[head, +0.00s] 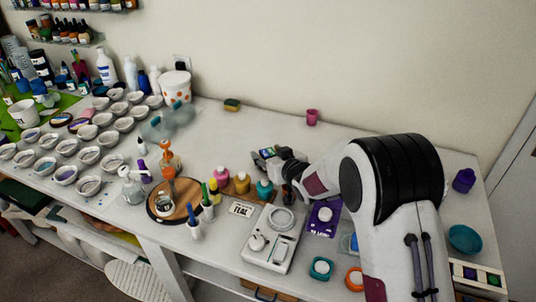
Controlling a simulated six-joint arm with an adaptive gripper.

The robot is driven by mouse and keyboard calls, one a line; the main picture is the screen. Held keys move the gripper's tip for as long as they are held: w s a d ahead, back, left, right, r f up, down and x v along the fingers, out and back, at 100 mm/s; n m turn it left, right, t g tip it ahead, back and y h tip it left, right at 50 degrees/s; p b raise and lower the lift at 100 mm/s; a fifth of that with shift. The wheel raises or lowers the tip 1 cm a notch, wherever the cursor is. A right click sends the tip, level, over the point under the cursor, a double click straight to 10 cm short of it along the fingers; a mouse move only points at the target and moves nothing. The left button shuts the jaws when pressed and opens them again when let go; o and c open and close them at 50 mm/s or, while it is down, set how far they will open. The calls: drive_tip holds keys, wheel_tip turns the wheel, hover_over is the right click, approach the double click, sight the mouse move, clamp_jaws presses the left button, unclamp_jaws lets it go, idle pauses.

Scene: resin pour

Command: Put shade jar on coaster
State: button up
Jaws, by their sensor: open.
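No coaster can be named for sure.
A white scale (268,247) with a round dish stands in front of the jars. A purple mat (323,217) lies right of it, partly behind my arm. A round wooden board (162,210) with bottles is at left. Many small dishes (88,157) fill the far left.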

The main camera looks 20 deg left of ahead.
drive_tip(key=shift+s+d+r, duration=0.1)
drive_tip(key=shift+v, duration=3.6)
